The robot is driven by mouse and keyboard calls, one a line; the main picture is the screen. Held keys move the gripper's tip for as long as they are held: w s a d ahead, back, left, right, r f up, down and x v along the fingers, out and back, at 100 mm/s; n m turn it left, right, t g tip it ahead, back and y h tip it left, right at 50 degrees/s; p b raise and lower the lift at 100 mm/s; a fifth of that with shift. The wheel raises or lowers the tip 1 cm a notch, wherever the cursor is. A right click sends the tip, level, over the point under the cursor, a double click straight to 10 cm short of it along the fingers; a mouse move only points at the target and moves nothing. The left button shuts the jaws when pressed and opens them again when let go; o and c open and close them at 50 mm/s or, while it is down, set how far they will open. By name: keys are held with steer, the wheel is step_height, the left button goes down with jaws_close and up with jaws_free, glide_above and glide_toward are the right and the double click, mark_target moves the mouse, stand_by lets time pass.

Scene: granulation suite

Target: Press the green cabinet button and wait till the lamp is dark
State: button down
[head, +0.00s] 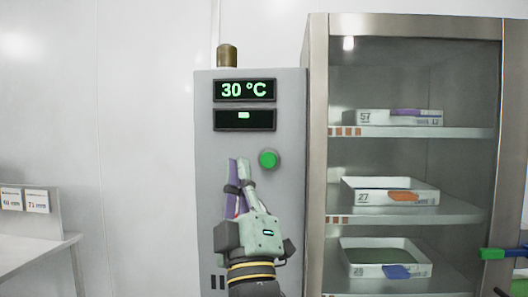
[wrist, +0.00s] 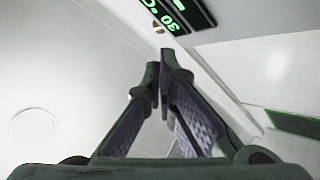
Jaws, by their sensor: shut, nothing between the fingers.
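The green button (head: 268,159) sits in a round collar on the front of the grey control cabinet (head: 290,120). My gripper (head: 239,165) is shut and empty, pointing up in front of the panel. Its fingertips are a little left of the button in the head view; I cannot tell how far they are from the panel. The lamp (head: 227,56) on top of the cabinet looks dull brown and unlit. The upper display (head: 245,90) reads 30 °C. The lower display (head: 244,119) shows a short green bar. In the wrist view the shut fingers (wrist: 163,62) point towards the displays; the button is not visible there.
A steel-framed glass cabinet (head: 318,150) stands right of the panel, with numbered white trays on its shelves (head: 460,132). A green handle (head: 492,253) juts out at the far right. A white bench (head: 40,248) with small labels is at the left. The wall between is clear.

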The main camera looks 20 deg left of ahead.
mark_target(264, 164)
steer(key=shift+w+d+f+t+h, duration=0.1)
steer(key=shift+w+d+t+h, duration=0.05)
steer(key=shift+w+d+h, duration=0.45)
steer(key=shift+w+d+t+h, duration=0.15)
steer(key=shift+w+d+h, duration=0.2)
steer(key=shift+w+h, duration=0.35)
steer(key=shift+w+a, duration=0.4)
steer(key=shift+w, duration=1)
steer(key=shift+w+a, duration=0.45)
steer(key=shift+w, duration=1)
steer(key=shift+w+a, duration=0.4)
steer(key=shift+w, duration=1)
steer(key=shift+w+a, duration=0.1)
steer(key=shift+w, duration=0.3)
steer(key=shift+w+a, duration=0.15)
steer(key=shift+w, duration=0.35)
steer(key=shift+s+d, duration=0.3)
steer(key=shift+s, duration=0.6)
